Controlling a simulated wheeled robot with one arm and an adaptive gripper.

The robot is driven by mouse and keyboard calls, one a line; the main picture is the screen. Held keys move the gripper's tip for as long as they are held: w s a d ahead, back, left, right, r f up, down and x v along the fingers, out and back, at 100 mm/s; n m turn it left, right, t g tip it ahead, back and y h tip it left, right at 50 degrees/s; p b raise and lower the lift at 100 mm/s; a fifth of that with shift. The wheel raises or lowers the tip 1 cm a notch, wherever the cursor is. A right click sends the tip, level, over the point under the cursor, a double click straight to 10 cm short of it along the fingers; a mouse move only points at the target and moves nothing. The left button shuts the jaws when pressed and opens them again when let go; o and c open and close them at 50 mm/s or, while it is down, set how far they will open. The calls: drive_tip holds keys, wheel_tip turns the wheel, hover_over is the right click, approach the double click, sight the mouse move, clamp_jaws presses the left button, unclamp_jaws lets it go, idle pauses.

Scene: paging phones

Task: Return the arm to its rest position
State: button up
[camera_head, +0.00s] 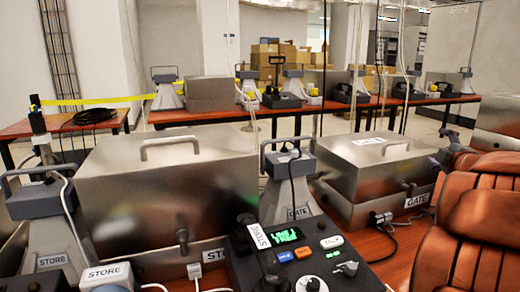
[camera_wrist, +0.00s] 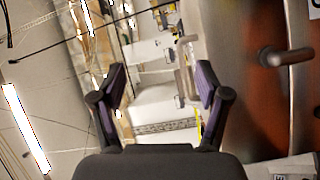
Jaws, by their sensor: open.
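My gripper (camera_wrist: 160,85) shows in the wrist view with its two dark fingers spread apart and nothing between them. The wrist view is turned on its side, with bright ceiling lights at the left. A brownish metal surface with a dark knob-like handle (camera_wrist: 285,57) stands close on the right of the fingers, apart from them. I cannot make out my gripper or arm in the head view.
Steel boxes marked STORE (camera_head: 165,185) and GATE (camera_head: 372,165) stand on the front table beside a control panel (camera_head: 310,262). A brown leather chair (camera_head: 470,230) is at the right. Stacked cartons (camera_head: 285,60) stand behind the back tables.

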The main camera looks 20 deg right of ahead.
drive_tip(key=a+r+m+g+h+p, duration=0.2)
drive_tip(key=a+r+m+g+p, duration=0.25)
drive_tip(key=a+m+p, duration=0.2)
drive_tip(key=s+a+f+m+g+y+p, duration=0.25)
drive_tip(key=s+a+p, duration=0.3)
drive_tip(key=a, duration=0.35)
drive_tip(key=s+a+f+m+g+y+p, duration=0.1)
drive_tip(key=s+a+m+g+p, duration=0.1)
drive_tip(key=s+a+g+p, duration=0.35)
drive_tip(key=s+a+g+y+p, duration=0.2)
drive_tip(key=s+a+p, duration=0.3)
drive_tip(key=s+a, duration=0.5)
drive_tip(key=s+a+g+y+p, duration=0.3)
drive_tip(key=s+a, duration=0.6)
drive_tip(key=a, duration=0.6)
drive_tip(key=shift+s+n+y+p, duration=0.35)
drive_tip(key=shift+y+p, duration=0.2)
drive_tip(key=shift+p, duration=0.3)
drive_tip(key=shift+a+r+g, duration=0.1)
drive_tip(key=shift+g, duration=0.15)
